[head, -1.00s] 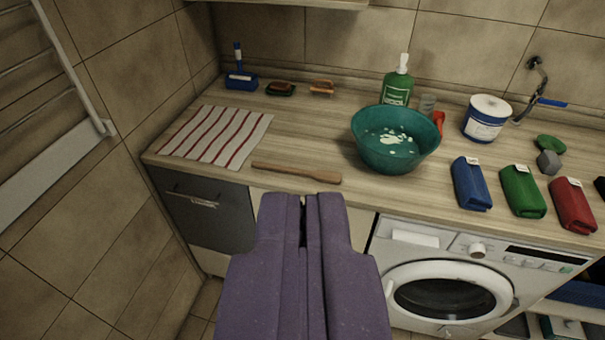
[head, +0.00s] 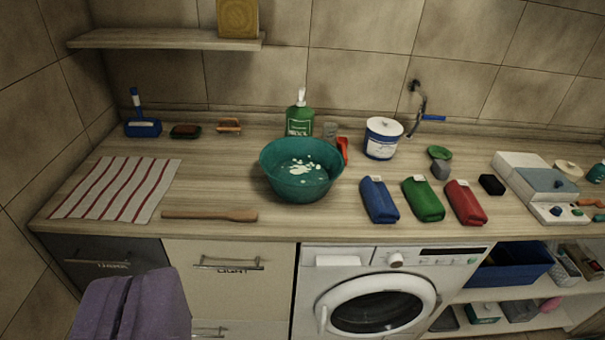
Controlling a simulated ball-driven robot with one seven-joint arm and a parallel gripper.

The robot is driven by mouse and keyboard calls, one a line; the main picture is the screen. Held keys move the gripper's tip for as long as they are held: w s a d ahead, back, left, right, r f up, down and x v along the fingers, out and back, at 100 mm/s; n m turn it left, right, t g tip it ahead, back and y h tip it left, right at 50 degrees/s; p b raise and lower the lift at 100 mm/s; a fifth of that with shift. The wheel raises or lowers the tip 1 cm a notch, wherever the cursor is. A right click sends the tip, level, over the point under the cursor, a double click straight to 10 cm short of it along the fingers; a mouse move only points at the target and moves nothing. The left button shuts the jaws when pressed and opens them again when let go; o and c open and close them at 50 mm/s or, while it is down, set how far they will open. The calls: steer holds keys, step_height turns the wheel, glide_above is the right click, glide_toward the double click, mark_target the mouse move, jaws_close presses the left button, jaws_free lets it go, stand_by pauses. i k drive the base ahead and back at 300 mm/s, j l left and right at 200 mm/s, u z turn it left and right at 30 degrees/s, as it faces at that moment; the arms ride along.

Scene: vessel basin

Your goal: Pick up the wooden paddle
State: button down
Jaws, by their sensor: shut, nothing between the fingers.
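The wooden paddle (head: 208,215) lies flat near the front edge of the worktop, its wider, darker end to the right. It is between the striped cloth and the green basin, touching neither. My purple gripper (head: 138,276) is at the lower left, in front of the drawer fronts and below the worktop edge in the picture. It is shut and empty, apart from the paddle. The paddle is fully in view.
A green basin (head: 284,182) with suds stands right of the paddle. A striped cloth (head: 118,188) lies to the left. Blue, green and red folded bundles (head: 423,199) lie farther right. A shelf (head: 165,40) hangs above the back left. Drawers and a washing machine (head: 375,292) are below.

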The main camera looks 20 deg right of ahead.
mark_target(245, 216)
steer(key=i+j+z, duration=0.1)
steer(key=i, duration=0.4)
steer(key=i+j+z, duration=0.1)
steer(key=i, duration=0.45)
steer(key=i+j+z, duration=0.15)
steer(key=i+j, duration=0.2)
steer(key=i, duration=0.15)
steer(key=i+j+z, duration=0.1)
steer(key=i+j, duration=0.15)
steer(key=i, duration=0.25)
